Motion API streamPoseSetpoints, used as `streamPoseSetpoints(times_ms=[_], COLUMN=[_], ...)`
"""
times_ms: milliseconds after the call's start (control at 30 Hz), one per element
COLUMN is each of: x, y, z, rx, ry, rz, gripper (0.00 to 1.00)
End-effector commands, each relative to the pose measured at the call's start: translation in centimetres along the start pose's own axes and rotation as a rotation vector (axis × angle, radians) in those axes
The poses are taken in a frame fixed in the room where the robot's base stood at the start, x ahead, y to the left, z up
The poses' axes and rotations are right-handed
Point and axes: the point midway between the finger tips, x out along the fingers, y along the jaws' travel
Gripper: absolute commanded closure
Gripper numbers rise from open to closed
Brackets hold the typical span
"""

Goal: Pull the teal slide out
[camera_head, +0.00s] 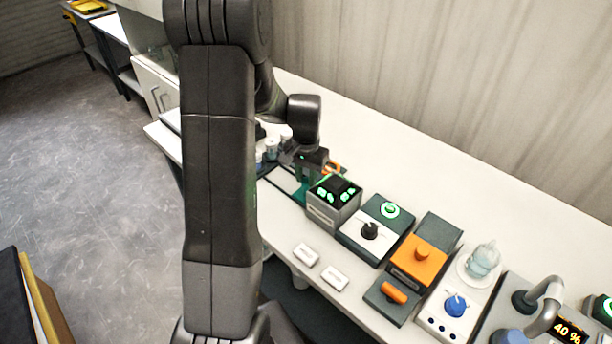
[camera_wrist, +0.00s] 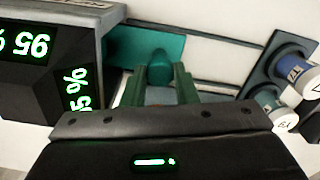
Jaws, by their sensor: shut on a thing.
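The teal slide (camera_wrist: 130,45) shows in the wrist view as a flat teal plate with a rounded teal knob (camera_wrist: 160,66). It lies in a pale track beside the dark display box. My gripper (camera_wrist: 159,78) has its two green fingers on either side of the knob, shut on it. In the head view my gripper (camera_head: 305,176) is low over the bench, just behind and left of the display box, and the slide is mostly hidden there, with only a bit of green showing. How far the slide is out I cannot tell.
The display box (camera_head: 333,203) with green digits stands close beside my gripper; it also fills the left of the wrist view (camera_wrist: 45,62). Labelled bottles (camera_wrist: 292,72) stand at the right. Further right are a black-knob unit (camera_head: 368,231) and an orange unit (camera_head: 420,262). Two small white plates (camera_head: 306,254) lie in front.

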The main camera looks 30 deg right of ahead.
Motion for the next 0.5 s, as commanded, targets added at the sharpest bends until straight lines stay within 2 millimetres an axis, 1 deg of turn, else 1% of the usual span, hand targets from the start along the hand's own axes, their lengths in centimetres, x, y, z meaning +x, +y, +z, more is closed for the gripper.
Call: streamPoseSetpoints(times_ms=[67, 167, 267, 400, 500], x=[0.0, 0.1, 0.1, 0.1, 0.0], y=[-0.1, -1.0, -3.3, -6.8, -8.8], z=[0.0, -0.3, -0.9, -1.9, -2.4], rx=[-0.001, -0.003, -0.005, -0.005, -0.004], ry=[0.0, 0.0, 0.002, 0.002, 0.002], rz=[0.0, 0.0, -0.001, -0.001, -0.001], gripper=[1.0, 1.0, 1.0, 1.0, 1.0])
